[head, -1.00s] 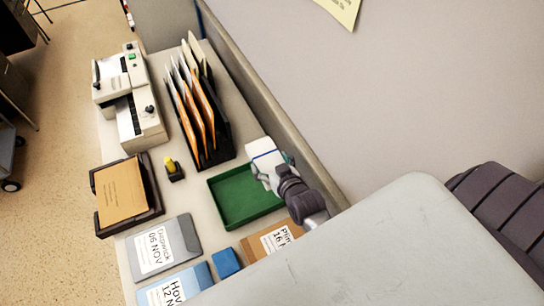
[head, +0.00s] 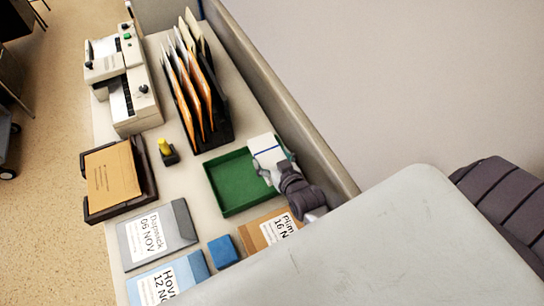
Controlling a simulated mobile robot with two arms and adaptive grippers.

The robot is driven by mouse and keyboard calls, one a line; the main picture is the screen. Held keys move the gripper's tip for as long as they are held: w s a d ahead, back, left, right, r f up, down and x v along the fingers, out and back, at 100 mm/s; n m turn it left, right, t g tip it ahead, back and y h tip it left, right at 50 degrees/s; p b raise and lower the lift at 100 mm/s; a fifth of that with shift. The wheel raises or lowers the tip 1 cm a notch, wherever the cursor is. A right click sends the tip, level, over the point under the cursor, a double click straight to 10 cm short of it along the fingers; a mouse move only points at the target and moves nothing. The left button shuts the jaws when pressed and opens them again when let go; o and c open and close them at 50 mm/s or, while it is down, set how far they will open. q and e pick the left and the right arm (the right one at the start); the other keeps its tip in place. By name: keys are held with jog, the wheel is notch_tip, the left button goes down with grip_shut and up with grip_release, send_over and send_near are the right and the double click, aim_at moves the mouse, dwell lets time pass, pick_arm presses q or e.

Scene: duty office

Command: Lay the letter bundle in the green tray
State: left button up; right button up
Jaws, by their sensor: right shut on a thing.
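The green tray (head: 229,186) lies on the desk near the middle of the view, and its floor is bare where it shows. The letter bundle (head: 266,146) is white with a blue band. My right gripper (head: 273,170) is shut on it at the tray's right side. The bundle overlaps the tray's upper right corner in the picture; I cannot tell whether it touches the tray. The fingers hide the bundle's lower part. My left gripper is not in view.
A black rack (head: 220,125) of envelopes stands behind the tray. A dark tray (head: 149,184) with a brown envelope, a yellow-topped stamp (head: 165,148), grey folder (head: 157,235), blue folder (head: 190,270), brown folder (head: 257,232) and blue box (head: 222,251) lie around. A partition (head: 290,115) borders the desk.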

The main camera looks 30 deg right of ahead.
dwell(0.3)
jog(key=o, duration=1)
jog(key=shift+c, duration=0.2)
jog(key=v, duration=1.2)
jog(key=shift+s+f, duration=0.1)
